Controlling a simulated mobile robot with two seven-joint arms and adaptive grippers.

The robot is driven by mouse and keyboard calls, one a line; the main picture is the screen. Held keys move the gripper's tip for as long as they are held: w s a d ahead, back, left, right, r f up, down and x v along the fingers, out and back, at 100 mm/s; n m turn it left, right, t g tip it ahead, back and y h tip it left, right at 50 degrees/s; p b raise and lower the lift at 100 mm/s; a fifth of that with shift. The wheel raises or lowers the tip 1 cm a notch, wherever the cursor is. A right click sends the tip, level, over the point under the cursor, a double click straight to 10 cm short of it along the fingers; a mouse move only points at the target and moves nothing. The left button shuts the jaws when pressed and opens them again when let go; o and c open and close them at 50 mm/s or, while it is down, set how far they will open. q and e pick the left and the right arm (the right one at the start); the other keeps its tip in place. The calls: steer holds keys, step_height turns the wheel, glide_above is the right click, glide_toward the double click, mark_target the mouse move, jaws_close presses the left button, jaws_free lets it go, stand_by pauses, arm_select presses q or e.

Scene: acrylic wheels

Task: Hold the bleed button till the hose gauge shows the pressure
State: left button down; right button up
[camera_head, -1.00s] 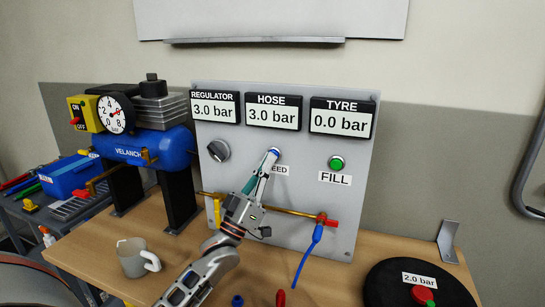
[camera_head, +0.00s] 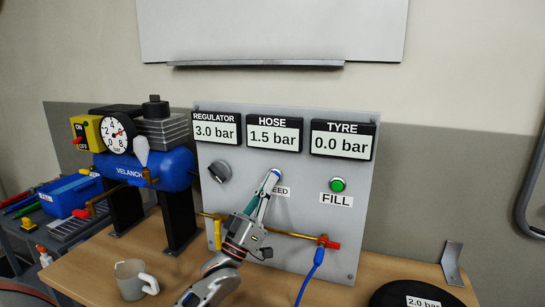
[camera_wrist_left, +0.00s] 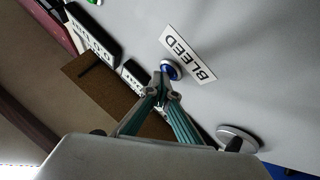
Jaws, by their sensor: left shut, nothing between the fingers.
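The bleed button (camera_wrist_left: 171,70) is blue and sits beside the BLEED label (camera_wrist_left: 188,54) in the left wrist view. My left gripper (camera_head: 273,175) is shut and empty, its fingertips at the button and seemingly touching it. In the head view the fingers cover most of the button and part of its label. The hose gauge (camera_head: 274,135) reads 1.5 bar. The regulator gauge (camera_head: 215,130) reads 3.0 bar and the tyre gauge (camera_head: 343,140) reads 0.0 bar. A black disc marked 2.0 bar (camera_head: 424,301) is partly in view at the lower right. My right gripper is not in view.
The grey panel (camera_head: 300,220) also carries a dark knob (camera_head: 219,171) and a green FILL button (camera_head: 338,185). A brass pipe with a red valve (camera_head: 332,244) and blue hose (camera_head: 312,270) runs low across it. A blue compressor (camera_head: 175,170) and grey mug (camera_head: 131,280) stand left.

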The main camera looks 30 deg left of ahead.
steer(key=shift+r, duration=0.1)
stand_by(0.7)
arm_select(q)
steer(key=shift+s+d+y+p, duration=0.25)
steer(key=shift+s+p, duration=0.2)
steer(key=shift+s, duration=0.4)
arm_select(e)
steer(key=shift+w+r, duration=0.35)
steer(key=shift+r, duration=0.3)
arm_select(q)
steer(key=shift+s, duration=0.1)
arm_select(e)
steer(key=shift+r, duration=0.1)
arm_select(q)
steer(key=s+p, duration=0.1)
steer(key=s, duration=0.1)
steer(key=s+d+p, duration=0.1)
steer(key=s, duration=0.1)
steer(key=shift+s, duration=0.35)
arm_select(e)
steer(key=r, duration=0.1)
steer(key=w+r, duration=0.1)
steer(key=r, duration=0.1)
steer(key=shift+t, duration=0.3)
